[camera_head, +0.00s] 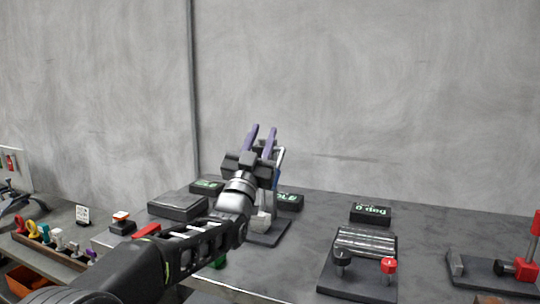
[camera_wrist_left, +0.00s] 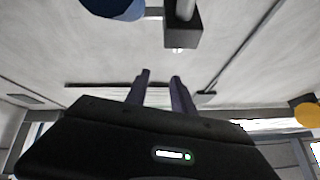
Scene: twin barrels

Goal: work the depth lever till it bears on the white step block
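My left gripper (camera_head: 263,128) is raised over the bench in front of a small stand with a dark base (camera_head: 268,238), and hides much of it. Its two purple fingers point up and stand apart, with nothing seen between them. They also show apart in the left wrist view (camera_wrist_left: 160,76). A blue part (camera_head: 279,168), perhaps the depth lever, shows just right of the gripper. A pale block (camera_head: 261,222), likely the white step block, sits low on the stand. I cannot tell whether lever and block touch. My right gripper is not in view.
A twin-barrel fixture (camera_head: 365,243) with a black knob (camera_head: 341,257) and a red knob (camera_head: 389,265) stands to the right. A red-handled device (camera_head: 525,268) is at the far right. Black label boxes (camera_head: 370,213) stand behind. A rack of coloured tools (camera_head: 58,240) is left.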

